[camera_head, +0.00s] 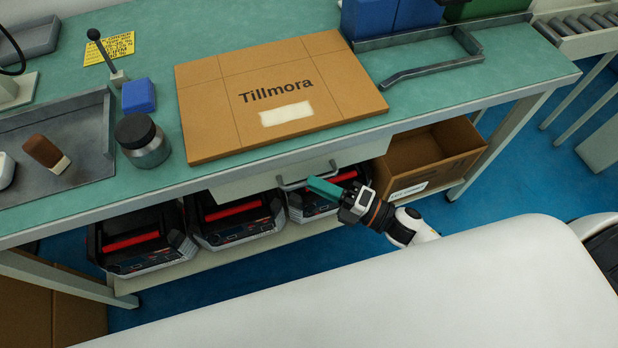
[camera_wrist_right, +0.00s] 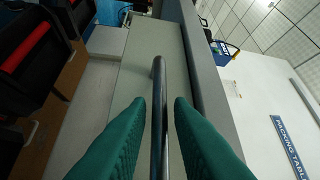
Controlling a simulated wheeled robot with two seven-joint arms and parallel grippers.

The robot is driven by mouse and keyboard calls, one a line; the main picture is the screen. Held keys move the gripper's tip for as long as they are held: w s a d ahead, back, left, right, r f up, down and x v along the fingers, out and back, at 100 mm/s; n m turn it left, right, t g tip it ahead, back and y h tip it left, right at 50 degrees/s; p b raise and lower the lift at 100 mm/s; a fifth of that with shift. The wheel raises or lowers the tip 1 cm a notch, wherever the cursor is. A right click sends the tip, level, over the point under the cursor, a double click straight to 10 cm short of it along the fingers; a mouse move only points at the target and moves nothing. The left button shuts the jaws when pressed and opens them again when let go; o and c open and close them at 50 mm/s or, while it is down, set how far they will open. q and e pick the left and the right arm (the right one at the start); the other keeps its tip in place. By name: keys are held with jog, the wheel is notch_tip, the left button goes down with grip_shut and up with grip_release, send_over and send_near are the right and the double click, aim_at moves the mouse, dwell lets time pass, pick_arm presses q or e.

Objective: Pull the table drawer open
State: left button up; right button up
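The table drawer has a pale front (camera_head: 245,183) under the green-topped table (camera_head: 440,92), and it looks shut. Its grey bar handle (camera_head: 293,184) sticks out from the front. In the right wrist view the drawer front (camera_wrist_right: 135,75) and the handle (camera_wrist_right: 158,75) run lengthwise up the picture. My right gripper (camera_head: 312,184) is at the handle, with its green fingers pointing at the drawer. In the right wrist view my right gripper (camera_wrist_right: 160,103) is open, one finger on each side of the handle, with gaps showing. My left gripper is not in view.
A flat cardboard box (camera_head: 230,120) marked Tillmora lies on the table above the drawer. A dark jar (camera_head: 143,142) stands left of it. Black-and-red cases (camera_head: 140,240) and an open cardboard box (camera_head: 430,155) sit on the lower shelf. Blue floor shows in front of the table.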

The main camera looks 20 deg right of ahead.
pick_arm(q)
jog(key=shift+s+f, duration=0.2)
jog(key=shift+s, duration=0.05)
pick_arm(e)
jog(key=shift+x, duration=1.3)
grip_shut()
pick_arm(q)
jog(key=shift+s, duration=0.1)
pick_arm(e)
jog(key=shift+s+f, duration=0.1)
